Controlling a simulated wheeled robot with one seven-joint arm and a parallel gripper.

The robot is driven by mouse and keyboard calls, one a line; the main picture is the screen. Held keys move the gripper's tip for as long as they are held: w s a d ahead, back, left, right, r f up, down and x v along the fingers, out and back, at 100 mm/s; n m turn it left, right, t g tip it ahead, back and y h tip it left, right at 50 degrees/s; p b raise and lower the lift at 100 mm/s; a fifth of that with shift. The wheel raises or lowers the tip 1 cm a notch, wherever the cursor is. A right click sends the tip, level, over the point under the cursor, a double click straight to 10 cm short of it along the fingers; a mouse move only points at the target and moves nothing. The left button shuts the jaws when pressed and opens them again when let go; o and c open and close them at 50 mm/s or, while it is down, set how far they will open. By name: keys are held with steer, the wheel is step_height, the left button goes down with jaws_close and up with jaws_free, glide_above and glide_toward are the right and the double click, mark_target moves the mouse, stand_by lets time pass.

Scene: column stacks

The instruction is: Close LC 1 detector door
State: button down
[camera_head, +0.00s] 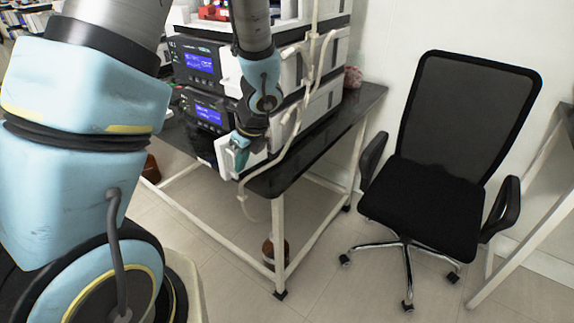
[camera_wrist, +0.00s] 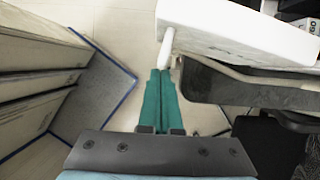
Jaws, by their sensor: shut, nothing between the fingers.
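My gripper (camera_head: 240,157) has green fingers that point down at the front corner of the black bench. The fingers are together and empty, as the wrist view (camera_wrist: 160,74) shows. A white panel, apparently the detector door (camera_head: 224,158), stands out from the lower part of the instrument stack, beside the fingers and partly hidden by them. In the wrist view a thick white panel (camera_wrist: 235,32) fills the upper right, with a short white rod (camera_wrist: 167,47) at its left end. The rod tip is close to the fingertips; I cannot tell if they touch. The door's hinge is hidden behind my arm.
The stack has dark modules with blue screens (camera_head: 198,62). A pale tube (camera_head: 285,140) hangs down past the bench (camera_head: 300,165). A brown bottle (camera_head: 270,250) stands below. A black office chair (camera_head: 430,195) is at right, with open floor (camera_head: 335,270) in front.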

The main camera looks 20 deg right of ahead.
mark_target(217, 148)
steer(key=w+a+m+h, duration=0.1)
steer(key=w+m, duration=0.1)
steer(key=w+a+m, duration=0.2)
steer(key=w+m, duration=0.1)
steer(key=w+a+m+h, duration=0.1)
steer(key=w+m, duration=0.1)
steer(key=w, duration=0.1)
steer(key=shift+w+a+r+t+h, duration=0.1)
steer(key=shift+w+a+t+h, duration=0.1)
steer(key=shift+a+t+h, duration=0.15)
steer(key=w+d+m+g+h+p, duration=0.1)
steer(key=w+m+p, duration=0.3)
steer(key=w+m, duration=0.5)
steer(key=shift+w+d+h, duration=0.65)
steer(key=shift+w+h, duration=0.2)
steer(key=shift+w, duration=0.05)
